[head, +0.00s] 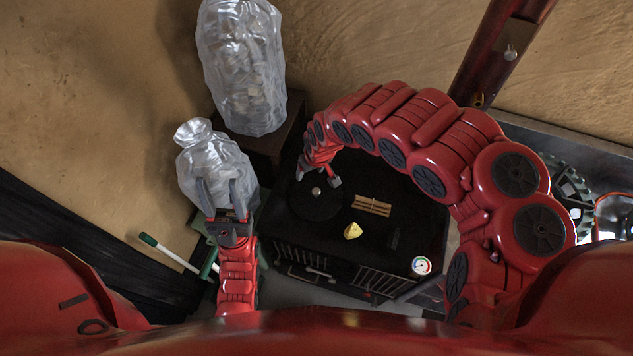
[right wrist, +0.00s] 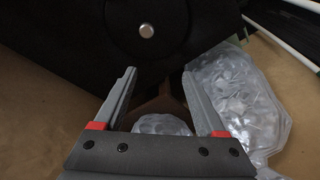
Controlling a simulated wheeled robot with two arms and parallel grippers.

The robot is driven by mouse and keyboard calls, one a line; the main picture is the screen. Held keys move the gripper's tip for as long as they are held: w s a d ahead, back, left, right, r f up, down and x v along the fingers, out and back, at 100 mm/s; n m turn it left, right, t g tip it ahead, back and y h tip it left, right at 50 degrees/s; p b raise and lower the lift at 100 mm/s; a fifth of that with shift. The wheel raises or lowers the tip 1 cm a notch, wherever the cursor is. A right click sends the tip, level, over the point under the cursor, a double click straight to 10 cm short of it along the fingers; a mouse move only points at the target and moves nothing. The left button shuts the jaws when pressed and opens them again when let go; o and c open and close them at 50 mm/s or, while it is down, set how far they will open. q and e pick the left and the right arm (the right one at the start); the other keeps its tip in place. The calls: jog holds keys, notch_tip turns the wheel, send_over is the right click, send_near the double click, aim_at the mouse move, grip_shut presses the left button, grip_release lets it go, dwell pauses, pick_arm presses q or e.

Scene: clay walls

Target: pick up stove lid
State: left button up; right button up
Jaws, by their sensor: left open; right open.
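The stove lid is a round black disc (head: 314,204) with a small silver knob, lying flat on the left part of the black stove top (head: 405,215). In the right wrist view the lid (right wrist: 183,38) with its knob is ahead of the fingertips. My right gripper (head: 319,177) is open and empty, reaching over the lid close to its knob; it also shows in the right wrist view (right wrist: 158,72). My left gripper (head: 219,186) is open and empty, left of the stove, in front of a plastic-wrapped bundle.
Two plastic-wrapped bundles stand left of and behind the stove, a tall one (head: 241,65) and a smaller one (head: 207,160). Bundled sticks (head: 372,205), a yellow lump (head: 352,231) and a round gauge (head: 421,265) are on the stove. A white-and-green pole (head: 172,254) leans at left.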

jog(key=s+d+h, duration=0.1)
jog(key=d, duration=0.3)
jog(key=b, duration=0.2)
send_near(317, 192)
jog(key=f, duration=0.4)
jog(key=shift+w+a+g, duration=0.15)
jog(key=shift+w+g, duration=0.15)
jog(key=shift+w+f, duration=0.1)
jog(key=shift+f, duration=0.5)
jog(key=shift+w+f, duration=0.1)
jog(key=shift+w, duration=0.05)
jog(key=shift+w+a+f+p, duration=0.15)
jog(key=shift+f+p, duration=0.15)
jog(key=shift+f, duration=0.45)
jog(key=shift+w+f+b, duration=0.2)
jog(key=shift+f+b, duration=0.15)
jog(key=shift+f, duration=0.3)
notch_tip(317, 192, down, 2)
jog(key=shift+w+a+f+b, duration=0.1)
jog(key=shift+b, duration=0.95)
grip_shut()
